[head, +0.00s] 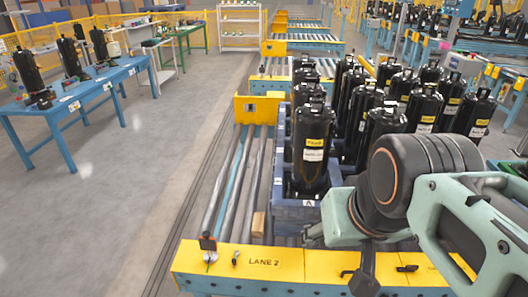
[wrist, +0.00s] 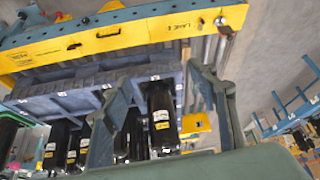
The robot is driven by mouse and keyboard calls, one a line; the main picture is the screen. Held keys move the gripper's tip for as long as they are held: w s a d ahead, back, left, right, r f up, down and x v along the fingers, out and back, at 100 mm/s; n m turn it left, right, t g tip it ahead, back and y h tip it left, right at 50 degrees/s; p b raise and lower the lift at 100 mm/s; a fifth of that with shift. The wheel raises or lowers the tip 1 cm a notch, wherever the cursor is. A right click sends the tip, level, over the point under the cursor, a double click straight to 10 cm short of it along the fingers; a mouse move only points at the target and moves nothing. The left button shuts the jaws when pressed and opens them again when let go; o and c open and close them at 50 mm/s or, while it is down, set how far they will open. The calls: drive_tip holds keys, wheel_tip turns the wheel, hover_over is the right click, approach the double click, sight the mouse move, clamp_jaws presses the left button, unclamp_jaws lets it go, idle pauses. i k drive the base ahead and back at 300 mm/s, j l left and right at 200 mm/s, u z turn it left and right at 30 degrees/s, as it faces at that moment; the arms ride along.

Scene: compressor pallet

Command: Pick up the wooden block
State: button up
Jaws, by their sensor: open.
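The wooden block (head: 258,224) is a small tan piece in the head view. It stands among the metal rollers of lane 2, just behind the yellow front plate and left of the blue pallet. The wrist picture is roughly upside down, with the pallet and black compressors beyond the fingers. In the head view my arm is at the lower right, right of the block, and hides much of the gripper.
A blue pallet (head: 296,207) carries several black compressors (head: 311,150) right beside the block. The yellow LANE 2 plate (head: 264,262) edges the conveyor in front, with small fittings on top. A blue workbench (head: 88,93) stands at left. The grey floor between is clear.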

sight(259, 219)
drive_tip(key=i+j+z, duration=0.15)
drive_tip(key=i+z, duration=0.2)
drive_tip(key=i+j+z, duration=0.2)
drive_tip(key=z, duration=0.2)
